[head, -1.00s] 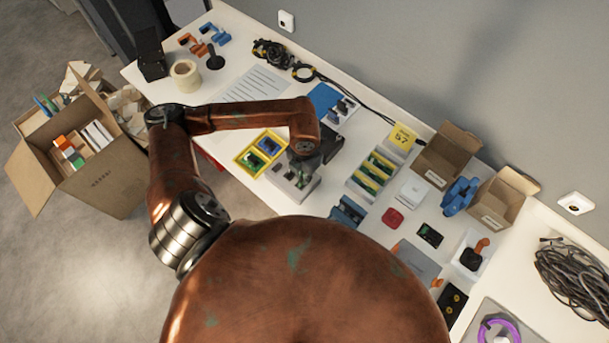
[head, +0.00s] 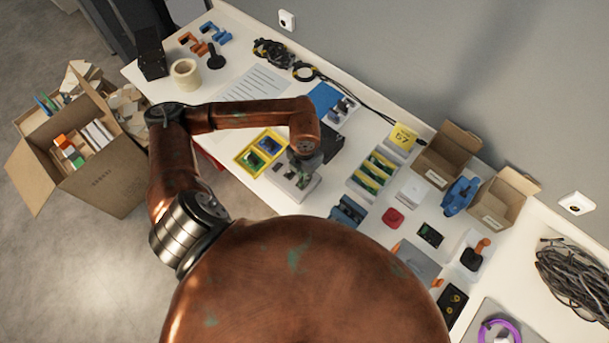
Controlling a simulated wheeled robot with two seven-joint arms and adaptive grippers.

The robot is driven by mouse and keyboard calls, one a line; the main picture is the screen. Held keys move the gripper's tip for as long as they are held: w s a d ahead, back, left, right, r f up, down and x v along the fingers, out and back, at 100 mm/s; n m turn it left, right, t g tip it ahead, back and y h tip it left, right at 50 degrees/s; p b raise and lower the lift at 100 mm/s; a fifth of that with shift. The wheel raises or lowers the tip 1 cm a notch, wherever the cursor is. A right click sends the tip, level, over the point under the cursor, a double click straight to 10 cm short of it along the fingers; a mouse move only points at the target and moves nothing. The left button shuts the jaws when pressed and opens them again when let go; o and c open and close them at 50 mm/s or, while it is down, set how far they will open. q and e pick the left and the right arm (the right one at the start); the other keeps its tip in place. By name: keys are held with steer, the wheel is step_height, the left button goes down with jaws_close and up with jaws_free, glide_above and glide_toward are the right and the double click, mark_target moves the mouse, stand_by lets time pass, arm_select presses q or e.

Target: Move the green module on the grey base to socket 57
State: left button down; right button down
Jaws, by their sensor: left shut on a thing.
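The grey base (head: 286,183) stands on the white table, right of the yellow-framed tray. My left gripper (head: 301,174) is directly over it and shut on a small green module (head: 303,182), partly hidden by the fingers. I cannot tell whether the module is still seated in the base or just clear of it. A yellow label reading 57 (head: 402,137) stands on a light block (head: 396,153) to the right, toward the wall; the socket itself is hard to make out. My right gripper is not in view.
A yellow tray (head: 245,167) holds blue and green parts. Between the base and the label, a rack (head: 356,184) holds green boards and yellow strips. A blue-grey part (head: 347,211) lies in front. Open cartons (head: 447,152) stand along the wall, and a black cable runs behind the label.

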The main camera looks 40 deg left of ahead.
arm_select(q)
steer(key=shift+f, duration=0.25)
steer(key=c, duration=2)
jaws_free()
step_height(320, 180, up, 12)
steer(key=shift+r, duration=0.1)
